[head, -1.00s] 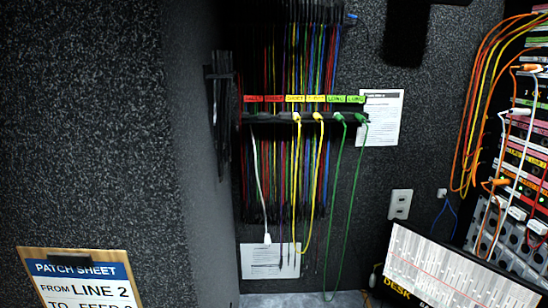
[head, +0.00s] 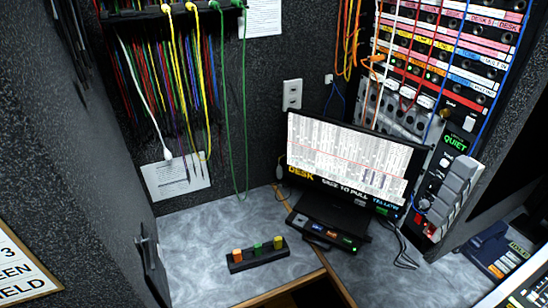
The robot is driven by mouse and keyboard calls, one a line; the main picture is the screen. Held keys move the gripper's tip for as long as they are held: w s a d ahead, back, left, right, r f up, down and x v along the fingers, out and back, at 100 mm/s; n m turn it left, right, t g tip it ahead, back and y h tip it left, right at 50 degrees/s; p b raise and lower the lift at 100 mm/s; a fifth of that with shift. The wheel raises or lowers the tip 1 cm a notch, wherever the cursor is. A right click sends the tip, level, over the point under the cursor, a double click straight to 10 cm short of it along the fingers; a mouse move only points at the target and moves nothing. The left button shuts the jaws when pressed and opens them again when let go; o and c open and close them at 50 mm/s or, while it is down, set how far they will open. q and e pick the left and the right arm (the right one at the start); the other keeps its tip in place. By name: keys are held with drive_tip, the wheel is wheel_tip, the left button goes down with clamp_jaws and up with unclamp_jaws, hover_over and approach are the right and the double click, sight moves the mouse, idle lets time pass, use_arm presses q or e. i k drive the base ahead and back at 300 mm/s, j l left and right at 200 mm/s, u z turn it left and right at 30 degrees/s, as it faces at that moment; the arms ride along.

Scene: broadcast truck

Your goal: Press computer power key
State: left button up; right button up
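The computer screen (head: 345,155) is lit and stands tilted on the desk right of centre, with "DESK" lettering along its lower edge. Below it sits a dark base (head: 325,226) with small lit blue, orange and green keys on its front. A green-lit key (head: 347,242) is at the right end of that row. I cannot tell which key is the power key; the labels are too small to read. Neither of my grippers is in view.
Patch cables hang at the left. A rack with labelled panels (head: 450,60) is at the right, a keyed console (head: 500,255) at the lower right.

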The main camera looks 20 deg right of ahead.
sight(347, 241)
drive_tip(key=z, duration=1.05)
